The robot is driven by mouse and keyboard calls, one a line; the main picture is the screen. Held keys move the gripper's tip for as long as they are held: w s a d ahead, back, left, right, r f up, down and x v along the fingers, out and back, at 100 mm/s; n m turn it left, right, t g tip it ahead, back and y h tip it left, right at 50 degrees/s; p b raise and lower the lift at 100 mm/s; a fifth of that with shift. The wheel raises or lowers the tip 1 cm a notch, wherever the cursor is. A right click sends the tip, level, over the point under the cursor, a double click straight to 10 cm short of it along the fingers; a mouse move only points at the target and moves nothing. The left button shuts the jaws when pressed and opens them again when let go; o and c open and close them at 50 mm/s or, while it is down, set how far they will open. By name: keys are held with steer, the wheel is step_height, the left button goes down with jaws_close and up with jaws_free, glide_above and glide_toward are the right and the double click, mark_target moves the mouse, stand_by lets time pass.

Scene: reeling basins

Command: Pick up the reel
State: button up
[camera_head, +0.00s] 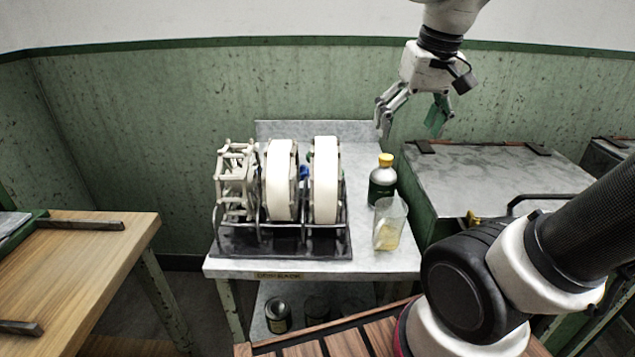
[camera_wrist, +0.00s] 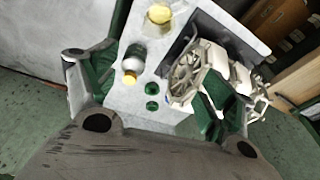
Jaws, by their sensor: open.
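A dark rack (camera_head: 335,243) on the small metal table holds three reels upright in a row. The left reel (camera_head: 236,182) is a bare pale frame, while the middle reel (camera_head: 281,180) and right reel (camera_head: 326,182) carry broad white bands. In the wrist view, a reel's spoked end (camera_wrist: 185,78) shows near the right finger; the others lie partly hidden behind it. My gripper (camera_head: 412,114) is open and empty, above and to the right of the rack, behind the bottle. Its spread fingers also frame the wrist view (camera_wrist: 155,88).
A bottle (camera_head: 382,184) with a yellow cap and a clear beaker (camera_head: 389,228) with yellowish contents stand right of the rack. Two small green round things (camera_wrist: 152,88) lie near the bottle. A green lidded basin (camera_head: 500,172) stands right, a wooden table (camera_head: 85,250) left.

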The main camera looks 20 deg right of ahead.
steer(key=w+a+m+g, duration=0.1)
steer(key=w+a+g, duration=0.1)
steer(key=w+a, duration=0.45)
steer(key=m, duration=0.1)
glide_above(326, 142)
steer(key=shift+s+d+f+g, duration=0.35)
steer(key=shift+s+f+g, duration=0.05)
steer(key=shift+f, duration=0.3)
steer(key=f, duration=0.7)
steer(key=shift+w+a+f, duration=0.35)
steer(key=shift+w+f, duration=0.05)
steer(key=c, duration=1.2)
